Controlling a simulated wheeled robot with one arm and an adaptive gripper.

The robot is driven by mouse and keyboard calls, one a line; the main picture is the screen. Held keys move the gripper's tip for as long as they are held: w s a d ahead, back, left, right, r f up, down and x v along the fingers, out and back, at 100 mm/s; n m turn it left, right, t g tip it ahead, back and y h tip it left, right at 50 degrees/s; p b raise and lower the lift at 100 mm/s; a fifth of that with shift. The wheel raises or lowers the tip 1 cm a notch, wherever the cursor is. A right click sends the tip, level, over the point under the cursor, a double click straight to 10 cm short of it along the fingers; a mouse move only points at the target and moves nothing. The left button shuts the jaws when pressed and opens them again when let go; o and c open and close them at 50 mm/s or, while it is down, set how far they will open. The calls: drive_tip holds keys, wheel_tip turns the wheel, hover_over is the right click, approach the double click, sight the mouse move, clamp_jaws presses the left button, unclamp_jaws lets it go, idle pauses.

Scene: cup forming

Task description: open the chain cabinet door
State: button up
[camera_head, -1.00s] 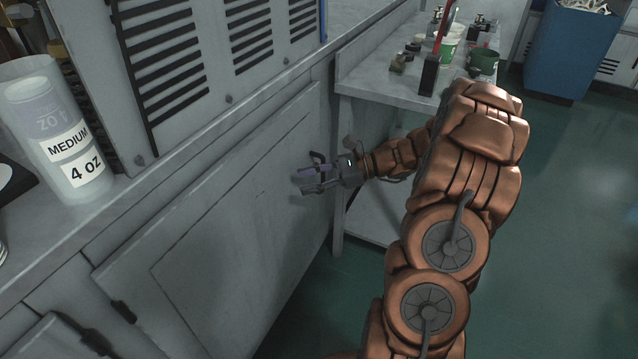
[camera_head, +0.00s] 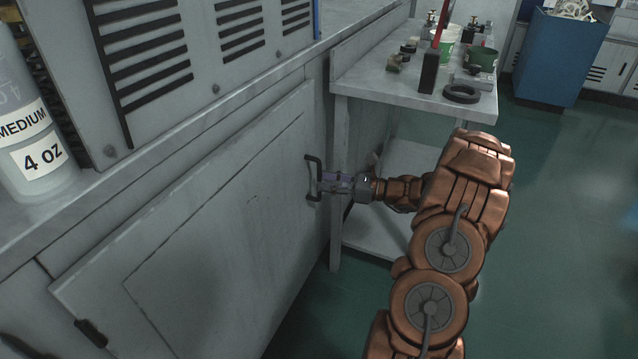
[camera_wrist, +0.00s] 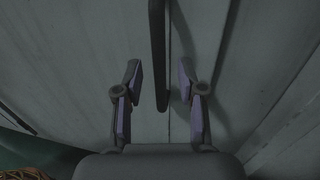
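The cabinet door (camera_head: 215,245) is a grey panel under the counter, and it looks shut. Its dark bar handle (camera_head: 312,180) stands upright near the door's right edge. My gripper (camera_head: 325,183) reaches to the handle from the right, with its fingers pointing at the door. In the wrist view the handle (camera_wrist: 158,50) runs down from the top between the two spread fingers (camera_wrist: 160,78). Gaps show on both sides, so the fingers are open and not gripping it. The handle's shadow falls to its right.
A grey side table (camera_head: 400,92) with small pots, bottles and a black ring (camera_head: 461,94) stands beyond my arm. A cup marked MEDIUM 4 OZ (camera_head: 35,140) sits on the counter at the left. A blue bin (camera_head: 560,55) is at the back right. The green floor (camera_head: 560,220) at the right is clear.

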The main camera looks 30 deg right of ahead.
drive_tip(key=shift+x, duration=1.25)
drive_tip(key=shift+c, duration=0.2)
clamp_jaws()
drive_tip(key=shift+s, duration=0.1)
